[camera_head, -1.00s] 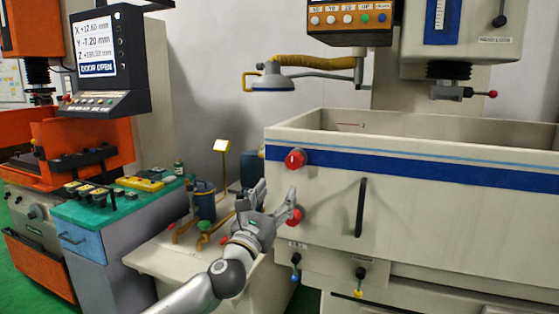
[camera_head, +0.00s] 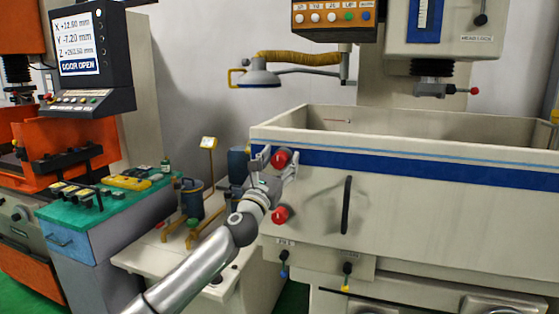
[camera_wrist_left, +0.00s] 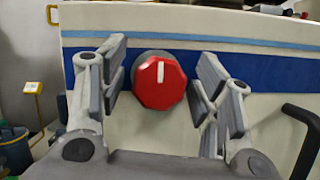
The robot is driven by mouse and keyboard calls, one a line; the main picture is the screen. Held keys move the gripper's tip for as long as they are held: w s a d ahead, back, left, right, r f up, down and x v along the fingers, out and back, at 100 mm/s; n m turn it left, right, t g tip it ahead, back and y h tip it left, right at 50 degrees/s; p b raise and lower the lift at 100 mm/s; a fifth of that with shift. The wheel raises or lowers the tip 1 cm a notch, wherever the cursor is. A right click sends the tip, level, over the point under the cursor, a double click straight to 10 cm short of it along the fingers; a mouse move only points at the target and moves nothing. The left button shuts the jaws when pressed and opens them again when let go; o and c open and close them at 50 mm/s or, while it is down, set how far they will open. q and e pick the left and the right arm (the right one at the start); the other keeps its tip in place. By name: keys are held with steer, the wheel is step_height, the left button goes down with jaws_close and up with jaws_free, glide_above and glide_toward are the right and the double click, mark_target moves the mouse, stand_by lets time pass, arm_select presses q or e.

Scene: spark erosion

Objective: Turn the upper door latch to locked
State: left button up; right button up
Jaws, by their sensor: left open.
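The upper door latch is a red knob (camera_head: 281,158) on the blue stripe at the left end of the machine's tank door (camera_head: 400,200). In the left wrist view the red knob (camera_wrist_left: 160,82) faces me, its white mark pointing straight up. My left gripper (camera_head: 275,163) is open, with one finger on each side of the knob. In the left wrist view gaps show between the knob and both fingers of the gripper (camera_wrist_left: 165,85). The lower red latch (camera_head: 280,215) is just below the gripper. My right gripper is not in view.
A black door handle (camera_head: 347,205) stands out to the right of the latches. A yellow-armed lamp (camera_head: 260,77) hangs above left. A dark blue canister (camera_head: 192,200) stands on a low cabinet to the left. The screen (camera_head: 78,43) reads DOOR OPEN.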

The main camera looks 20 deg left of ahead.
arm_select(q)
steer(key=shift+c, duration=0.6)
steer(key=c, duration=0.9)
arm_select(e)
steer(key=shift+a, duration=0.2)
